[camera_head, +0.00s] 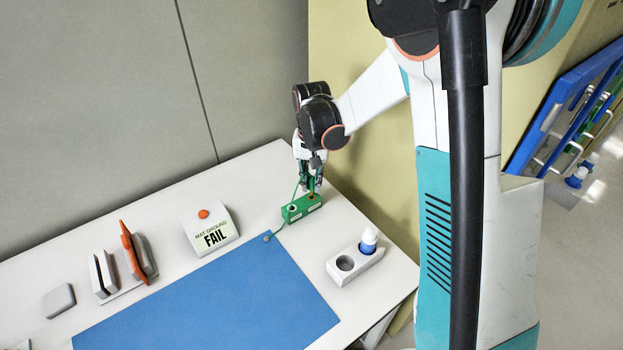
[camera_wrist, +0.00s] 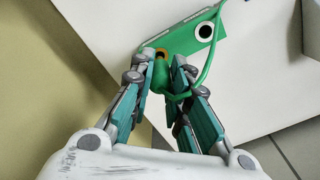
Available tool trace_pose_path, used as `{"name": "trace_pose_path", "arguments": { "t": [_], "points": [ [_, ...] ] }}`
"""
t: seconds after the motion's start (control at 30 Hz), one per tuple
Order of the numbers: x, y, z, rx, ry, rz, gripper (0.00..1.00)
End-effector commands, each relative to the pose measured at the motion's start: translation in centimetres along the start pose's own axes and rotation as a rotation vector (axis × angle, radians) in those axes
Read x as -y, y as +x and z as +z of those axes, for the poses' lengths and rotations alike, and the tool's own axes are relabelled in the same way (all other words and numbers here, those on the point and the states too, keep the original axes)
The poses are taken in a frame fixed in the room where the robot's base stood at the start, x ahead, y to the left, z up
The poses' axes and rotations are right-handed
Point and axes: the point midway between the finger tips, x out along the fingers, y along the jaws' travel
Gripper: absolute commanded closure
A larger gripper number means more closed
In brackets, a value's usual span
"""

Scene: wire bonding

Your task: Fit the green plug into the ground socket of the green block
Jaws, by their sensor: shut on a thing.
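The green block (camera_head: 300,208) stands on the white table at the back corner of the blue mat. In the wrist view the block (camera_wrist: 181,39) shows a white-ringed dark socket (camera_wrist: 205,31) and an orange-ringed socket (camera_wrist: 162,53) close to my fingertips. My gripper (camera_head: 312,184) points down over the block's right end. In the wrist view my gripper (camera_wrist: 165,72) is shut on the green plug (camera_wrist: 160,78), largely hidden between the fingers. A green cord (camera_wrist: 211,62) loops from it past the white-ringed socket. I cannot tell whether the plug's tip is inside the orange-ringed socket.
The blue mat (camera_head: 215,300) covers the table's front. A white holder (camera_head: 345,264) with a blue-and-white bottle (camera_head: 368,243) stands to the right. An orange-handled tool (camera_head: 131,252) rests at left.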

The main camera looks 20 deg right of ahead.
Motion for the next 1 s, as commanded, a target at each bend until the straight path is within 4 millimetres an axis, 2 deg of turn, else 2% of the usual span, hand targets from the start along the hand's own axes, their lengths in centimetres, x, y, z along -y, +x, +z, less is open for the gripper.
{"name": "trace_pose_path", "arguments": {
  "t": [1.0],
  "points": [
    [0.0, 2.0, 0.0, 0.000, 0.000, 0.000, 1.00]
  ]
}}
